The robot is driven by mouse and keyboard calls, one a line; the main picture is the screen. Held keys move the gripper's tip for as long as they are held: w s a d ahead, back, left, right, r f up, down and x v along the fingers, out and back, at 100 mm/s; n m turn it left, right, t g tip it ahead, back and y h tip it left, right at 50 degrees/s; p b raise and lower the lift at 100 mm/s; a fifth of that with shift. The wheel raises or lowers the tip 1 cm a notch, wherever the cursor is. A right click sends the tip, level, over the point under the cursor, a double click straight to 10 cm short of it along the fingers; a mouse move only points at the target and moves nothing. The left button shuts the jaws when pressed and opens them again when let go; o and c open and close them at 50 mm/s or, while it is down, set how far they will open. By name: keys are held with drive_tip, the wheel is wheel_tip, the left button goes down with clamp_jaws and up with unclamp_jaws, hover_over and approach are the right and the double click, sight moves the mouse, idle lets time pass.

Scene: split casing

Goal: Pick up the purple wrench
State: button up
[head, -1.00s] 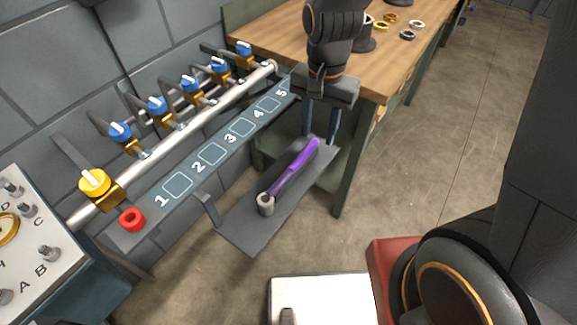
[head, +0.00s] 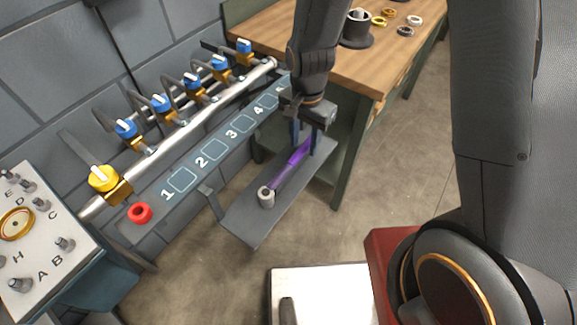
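The purple wrench (head: 289,170) lies on a grey shelf tray (head: 246,233) below the numbered panel. Its grey ring-shaped head (head: 266,197) is at the near left end, and its purple handle runs up to the right. My gripper (head: 305,147) points down over the far part of the handle. Its two blue-grey fingers are apart, one on each side of the handle as seen here. I cannot tell whether they touch it. The handle's far end is partly hidden by the fingers. The wrench still rests on the tray.
A pipe (head: 186,127) with several blue-handled valves and one yellow valve (head: 104,179) runs along the wall, above the numbered panel (head: 197,166). A wooden workbench (head: 363,72) stands close behind my gripper.

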drive_tip(key=shift+f, duration=0.35)
clamp_jaws()
wheel_tip(320, 180, up, 10)
drive_tip(key=b, duration=0.1)
idle(0.9)
drive_tip(key=c, duration=0.8)
unclamp_jaws()
clamp_jaws()
